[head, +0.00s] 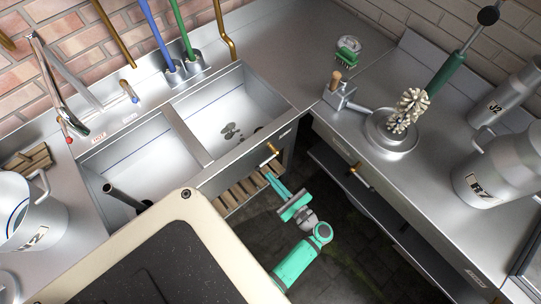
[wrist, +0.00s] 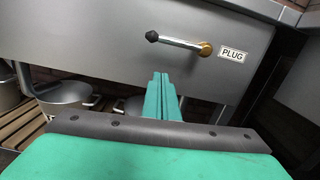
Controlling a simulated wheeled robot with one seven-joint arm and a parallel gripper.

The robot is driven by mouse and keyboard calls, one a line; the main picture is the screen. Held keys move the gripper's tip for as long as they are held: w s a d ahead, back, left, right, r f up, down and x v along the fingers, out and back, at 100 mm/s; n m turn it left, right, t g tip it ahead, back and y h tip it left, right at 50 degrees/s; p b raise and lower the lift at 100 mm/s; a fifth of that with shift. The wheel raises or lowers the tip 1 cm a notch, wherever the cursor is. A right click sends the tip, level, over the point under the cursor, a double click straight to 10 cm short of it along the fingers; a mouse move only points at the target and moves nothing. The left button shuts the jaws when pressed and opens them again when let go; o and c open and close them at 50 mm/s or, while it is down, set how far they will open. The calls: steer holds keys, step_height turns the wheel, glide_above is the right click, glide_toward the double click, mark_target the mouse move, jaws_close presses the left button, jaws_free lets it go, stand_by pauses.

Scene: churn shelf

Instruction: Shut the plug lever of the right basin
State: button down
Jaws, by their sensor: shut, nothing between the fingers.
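The right basin (head: 262,92) is the right half of the double steel sink in the head view. Its plug lever (wrist: 180,42) shows in the wrist view as a steel rod with a black knob at its left end and a brass pivot at its right, beside a PLUG label (wrist: 233,54). The rod lies nearly level, tilted slightly. The lever also shows on the sink front in the head view (head: 270,155). My gripper (wrist: 161,78) is shut and empty, just below the lever and apart from it. In the head view my gripper (head: 269,177) points at the sink front.
A slatted wooden shelf (head: 238,192) with pots (wrist: 68,95) lies under the sink. The counter on the right carries a brush (head: 410,108) and a churn (head: 490,170). Another brass-ended handle (head: 355,168) sticks out from the right counter's front. Dark floor is open around my arm.

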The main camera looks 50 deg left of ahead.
steer(key=d, duration=0.9)
steer(key=shift+f, duration=0.15)
steer(key=shift+s, duration=0.15)
